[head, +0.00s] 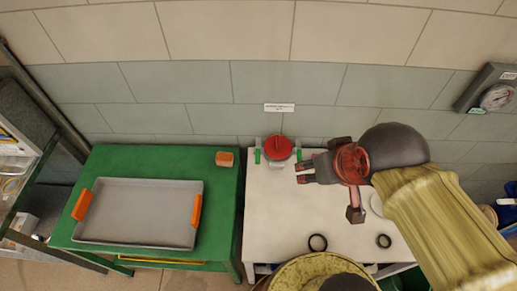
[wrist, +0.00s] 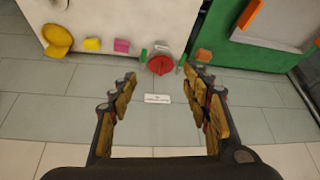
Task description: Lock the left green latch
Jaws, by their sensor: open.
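A red round valve cap (head: 278,148) on a grey body stands at the back of the white table, against the wall. A green latch (head: 257,156) is on its left side and another green latch (head: 298,155) on its right. The wrist view is turned about, so the left latch (wrist: 181,62) shows right of the red cap (wrist: 160,64) there, and the right latch (wrist: 144,55) left. My gripper (head: 299,173) is open and empty, close to the right latch in the head view. I cannot tell whether either latch is locked.
A green table (head: 145,160) at left holds a grey tray (head: 140,215) with orange handles and an orange block (head: 225,158). Pink (wrist: 122,46) and yellow (wrist: 92,44) blocks show in the wrist view. A gauge (head: 496,96) is at right.

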